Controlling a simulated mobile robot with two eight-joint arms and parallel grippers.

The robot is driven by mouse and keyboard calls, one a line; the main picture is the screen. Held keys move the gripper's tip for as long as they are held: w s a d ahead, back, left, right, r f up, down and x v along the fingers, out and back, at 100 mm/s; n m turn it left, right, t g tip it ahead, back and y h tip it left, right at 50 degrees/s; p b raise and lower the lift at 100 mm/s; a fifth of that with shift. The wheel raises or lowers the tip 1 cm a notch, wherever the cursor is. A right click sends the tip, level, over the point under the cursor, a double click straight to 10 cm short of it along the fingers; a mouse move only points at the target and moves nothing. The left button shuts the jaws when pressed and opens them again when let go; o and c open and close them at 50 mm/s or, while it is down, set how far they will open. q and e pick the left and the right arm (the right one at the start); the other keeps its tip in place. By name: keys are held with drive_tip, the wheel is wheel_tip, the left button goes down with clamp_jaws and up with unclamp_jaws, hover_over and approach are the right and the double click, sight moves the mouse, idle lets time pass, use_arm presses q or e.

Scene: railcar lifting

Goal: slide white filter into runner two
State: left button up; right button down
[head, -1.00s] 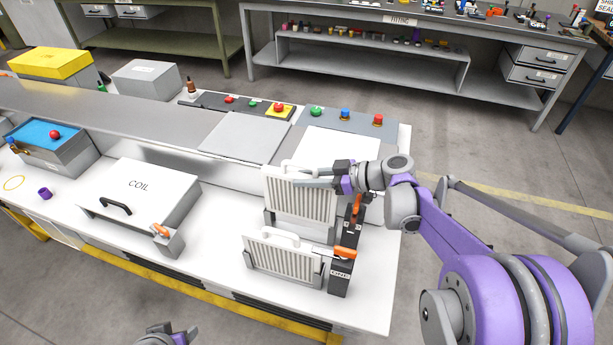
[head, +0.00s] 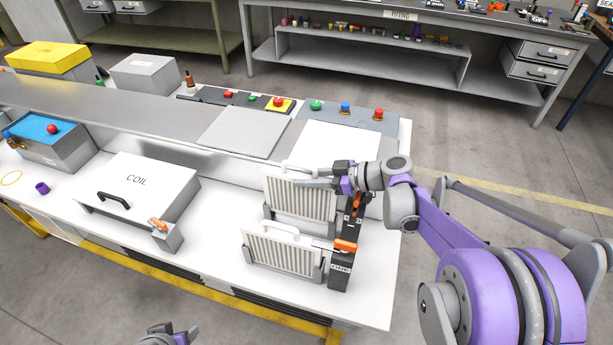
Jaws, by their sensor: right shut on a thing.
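A white filter (head: 297,199) with a pleated face and a top handle stands upright at the rear runner (head: 287,222), its lower edge within the runner's grey frame. My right gripper (head: 318,183) is shut on this filter near its top right; the exact contact is hard to see. A second white filter (head: 280,252) sits upright in the front runner (head: 265,268), whose dark post is labelled ONE. The rear post (head: 351,222) is partly hidden by the front one. My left gripper (head: 168,335) shows only partly at the bottom edge, away from the filters.
Orange latches sit on the front post (head: 345,245) and rear post (head: 356,201). A white COIL box (head: 145,185) with a black handle stands left of the runners. A white panel (head: 338,144) and a button strip (head: 345,115) lie behind. The bench right of the posts is clear.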

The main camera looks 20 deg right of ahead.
drive_tip(key=shift+f, duration=0.25)
drive_tip(key=c, duration=0.6)
unclamp_jaws()
drive_tip(key=shift+o, duration=0.2)
drive_tip(key=v, duration=1)
drive_tip(key=shift+s+d+b, duration=0.25)
drive_tip(key=shift+d+b, duration=0.05)
drive_tip(key=shift+r, duration=0.15)
